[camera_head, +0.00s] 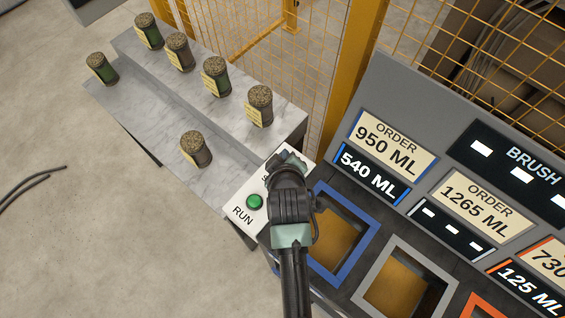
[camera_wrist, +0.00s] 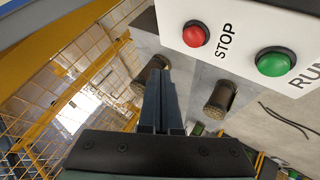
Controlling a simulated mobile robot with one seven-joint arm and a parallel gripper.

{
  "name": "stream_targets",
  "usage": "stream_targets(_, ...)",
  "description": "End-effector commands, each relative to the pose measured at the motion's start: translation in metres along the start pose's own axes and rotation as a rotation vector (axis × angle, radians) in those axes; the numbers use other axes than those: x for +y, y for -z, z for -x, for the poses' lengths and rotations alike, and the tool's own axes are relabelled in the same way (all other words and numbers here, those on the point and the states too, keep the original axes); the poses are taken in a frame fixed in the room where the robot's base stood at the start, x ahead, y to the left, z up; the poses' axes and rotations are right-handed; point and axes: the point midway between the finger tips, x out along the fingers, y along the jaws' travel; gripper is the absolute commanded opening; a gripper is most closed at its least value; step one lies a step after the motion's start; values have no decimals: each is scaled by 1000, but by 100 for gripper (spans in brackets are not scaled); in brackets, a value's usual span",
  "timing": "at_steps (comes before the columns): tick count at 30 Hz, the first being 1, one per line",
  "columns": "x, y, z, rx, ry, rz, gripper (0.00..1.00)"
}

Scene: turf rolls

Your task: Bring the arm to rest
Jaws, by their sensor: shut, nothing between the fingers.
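My gripper (camera_wrist: 161,85) is shut and empty, its two dark fingers pressed together in the wrist view. In the head view my gripper (camera_head: 286,165) is over the far end of the white button panel (camera_head: 240,210), with my arm reaching in from the bottom edge. Its fingertips are hard to make out there. The green RUN button (camera_head: 255,202) shows just left of my wrist. The red STOP button (camera_wrist: 196,34) shows in the wrist view and is hidden behind my gripper in the head view.
Blue (camera_head: 352,268) and grey (camera_head: 378,292) framed bins lie right of my arm, below the order board (camera_head: 425,120). A yellow mesh fence (camera_head: 345,85) stands behind.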

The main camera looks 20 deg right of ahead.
Motion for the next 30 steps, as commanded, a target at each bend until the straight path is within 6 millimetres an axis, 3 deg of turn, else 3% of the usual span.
stream_targets(24, -1, 0, -1, 0, 0, 0, 0)
stream_targets(27, 9, 14, 2, 29, -21, -12, 0)
stream_targets(30, 34, 50, 14, 108, -73, -47, 0)
